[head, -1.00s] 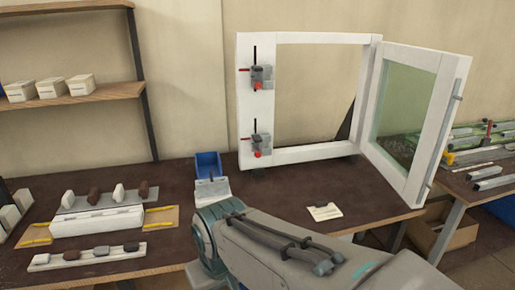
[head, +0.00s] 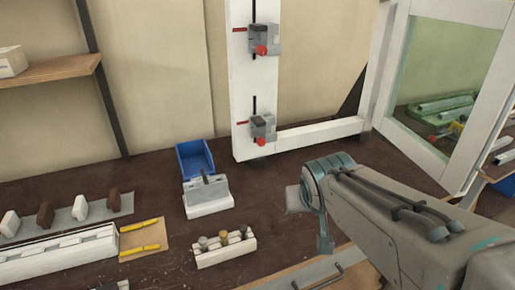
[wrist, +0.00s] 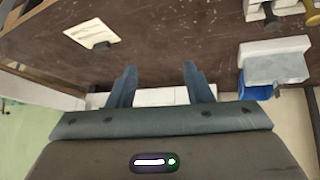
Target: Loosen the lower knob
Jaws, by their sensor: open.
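The lower clamp (head: 262,127) is grey and sits low on the left post of the white frame (head: 242,90). Its red lower knob (head: 259,142) faces me, below a dark upright rod. A like clamp (head: 264,40) with a red knob (head: 261,50) sits higher on the same post. My gripper shows in the wrist view (wrist: 160,82), its two dark blue fingers apart with nothing between them. In the head view my arm's end is right of and below the lower clamp, apart from it. Neither knob can be made out in the wrist view.
A blue bin (head: 195,160) and a grey-and-white block (head: 207,194) stand left of the frame. A white rack (head: 225,249) with several small pieces is in front. The open glazed sash (head: 440,90) stands at right. A paper card (wrist: 92,32) lies on the dark bench.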

